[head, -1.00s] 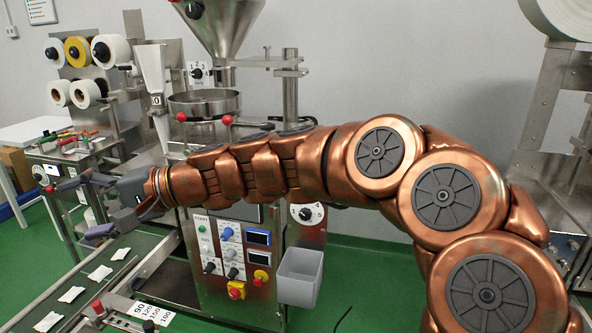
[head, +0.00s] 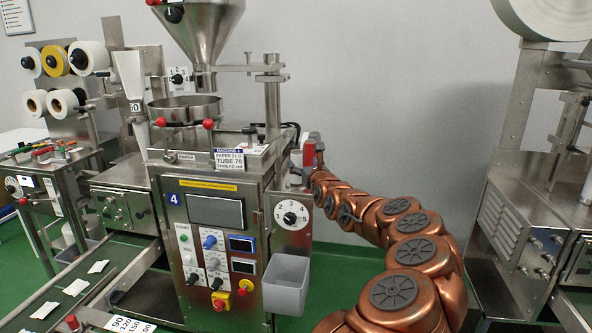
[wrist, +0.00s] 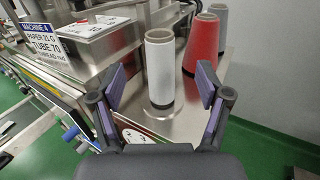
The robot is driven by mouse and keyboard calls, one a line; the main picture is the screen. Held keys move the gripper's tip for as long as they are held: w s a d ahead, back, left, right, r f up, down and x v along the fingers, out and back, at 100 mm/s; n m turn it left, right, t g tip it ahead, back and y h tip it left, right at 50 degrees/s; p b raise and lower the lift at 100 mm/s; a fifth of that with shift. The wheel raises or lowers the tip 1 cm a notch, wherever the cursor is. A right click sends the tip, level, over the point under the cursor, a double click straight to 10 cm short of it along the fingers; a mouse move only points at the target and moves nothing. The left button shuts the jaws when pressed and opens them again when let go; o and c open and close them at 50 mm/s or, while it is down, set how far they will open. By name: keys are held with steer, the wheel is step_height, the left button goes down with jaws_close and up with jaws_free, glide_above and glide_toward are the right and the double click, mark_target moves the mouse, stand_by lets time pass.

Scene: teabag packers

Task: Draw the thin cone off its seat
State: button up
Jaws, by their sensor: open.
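In the wrist view my gripper (wrist: 160,92) is open, with one finger on each side of the frame. A slim white cone (wrist: 160,62) stands upright between and beyond the fingertips, on a dark foot on a steel shelf (wrist: 180,122). I see no contact between the fingers and it. A wider red cone (wrist: 203,48) stands behind it to the right, and a grey cone (wrist: 219,14) stands farther back. In the head view my arm reaches behind the right side of the machine; my fingers are not clear there.
The packing machine (head: 215,205) numbered 4 stands left of my arm, with a grey bin (head: 287,283) on its front. A label sign (wrist: 48,40) and metal boxes (wrist: 95,30) flank the shelf on the left. Another machine (head: 520,220) stands at the right.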

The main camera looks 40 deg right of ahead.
mark_target(299, 158)
steer(key=shift+p+x, duration=0.55)
steer(key=shift+x, duration=0.55)
steer(key=shift+p+x, duration=0.85)
steer(key=shift+p, duration=0.15)
steer(key=shift+p+x, duration=0.4)
steer(key=shift+x, duration=0.45)
steer(key=shift+p+x, duration=0.3)
steer(key=shift+x, duration=0.6)
steer(key=shift+r, duration=0.15)
steer(key=c, duration=1.2)
steer(key=shift+c, duration=0.2)
step_height(299, 158, up, 11)
steer(key=shift+f, duration=0.2)
